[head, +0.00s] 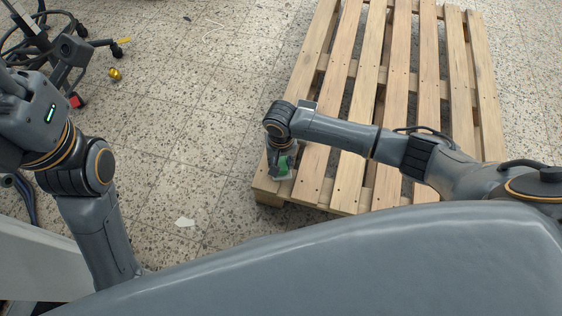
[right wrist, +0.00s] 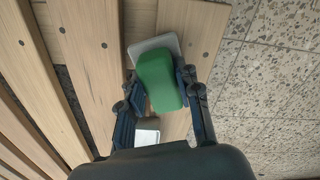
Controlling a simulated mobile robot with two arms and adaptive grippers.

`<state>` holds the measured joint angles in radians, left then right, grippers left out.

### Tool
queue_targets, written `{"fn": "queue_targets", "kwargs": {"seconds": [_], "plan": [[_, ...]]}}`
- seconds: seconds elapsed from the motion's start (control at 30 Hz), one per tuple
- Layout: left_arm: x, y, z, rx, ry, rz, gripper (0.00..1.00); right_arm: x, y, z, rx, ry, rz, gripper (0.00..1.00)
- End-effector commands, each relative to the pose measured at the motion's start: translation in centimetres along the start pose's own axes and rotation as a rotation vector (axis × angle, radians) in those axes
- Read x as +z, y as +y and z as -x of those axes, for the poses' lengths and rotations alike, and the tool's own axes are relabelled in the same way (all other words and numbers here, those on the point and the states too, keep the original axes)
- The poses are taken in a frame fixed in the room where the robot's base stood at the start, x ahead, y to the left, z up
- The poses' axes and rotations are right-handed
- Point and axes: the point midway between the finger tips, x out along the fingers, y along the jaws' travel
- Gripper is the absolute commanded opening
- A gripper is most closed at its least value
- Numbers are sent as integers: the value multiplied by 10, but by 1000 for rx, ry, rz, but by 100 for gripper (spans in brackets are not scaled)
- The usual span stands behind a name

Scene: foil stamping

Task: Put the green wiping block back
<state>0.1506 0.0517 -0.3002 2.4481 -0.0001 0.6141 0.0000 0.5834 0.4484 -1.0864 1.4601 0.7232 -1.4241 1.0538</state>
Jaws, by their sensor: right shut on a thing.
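The green wiping block (right wrist: 158,80) is between the two fingers of my right gripper (right wrist: 156,95), which is shut on it. A flat pale grey piece (right wrist: 157,46) shows at the block's far end; I cannot tell whether they are joined. In the head view the block (head: 284,165) shows as a small green patch at my right gripper (head: 281,168), over the near left corner of the wooden pallet (head: 340,197). I cannot tell whether it touches the boards. My left gripper's body (head: 35,110) is at the left edge; its fingers cannot be made out.
A small pale grey thing (right wrist: 147,132) shows between the fingers, near the palm. Speckled tile floor (head: 180,130) lies open left of the pallet. A wheeled chair base (head: 45,25) and a small yellow object (head: 114,73) are at the upper left. A white scrap (head: 184,222) lies on the floor.

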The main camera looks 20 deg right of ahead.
Motion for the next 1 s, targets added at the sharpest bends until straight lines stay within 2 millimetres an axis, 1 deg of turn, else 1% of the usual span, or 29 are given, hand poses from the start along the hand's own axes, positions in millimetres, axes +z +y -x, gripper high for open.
{"fn": "queue_targets", "kwargs": {"seconds": [0.03, 0.07, 0.1, 0.17, 0.43, 0.53, 0.6, 0.67, 0.8, 1.0], "plan": [[0, 0, 0, -1, -2, 0, 40, 0, 0, -2, 0, -1, -1, 4], [0, 0, 0, -1, -3, 0, 40, 0, 0, -2, 1, -1, -1, 37], [0, 0, 1, -1, -2, 0, 40, 0, 0, -2, 1, -1, -1, 45], [0, 0, 1, -1, -2, 0, 40, 0, 0, -2, 1, -1, -1, 56], [0, 0, 1, -1, -2, 1, 40, 0, 0, -2, 0, 0, 0, 56], [0, 0, 1, -1, -2, 1, 40, 0, 0, 2, -1, 1, 1, 56], [0, 0, -5, -1, 0, 1, 40, 0, 0, 11, -2, 0, 0, 56], [4, -2, 1, -9, -31, 3, 40, 0, 0, 20, -1, 0, 0, 56], [8, -4, 8, -28, -83, 10, 40, 0, 0, 48, -2, 0, 1, 56], [7, -5, 19, -57, -149, 19, 40, 0, 0, 88, -1, 0, 0, 56]]}}
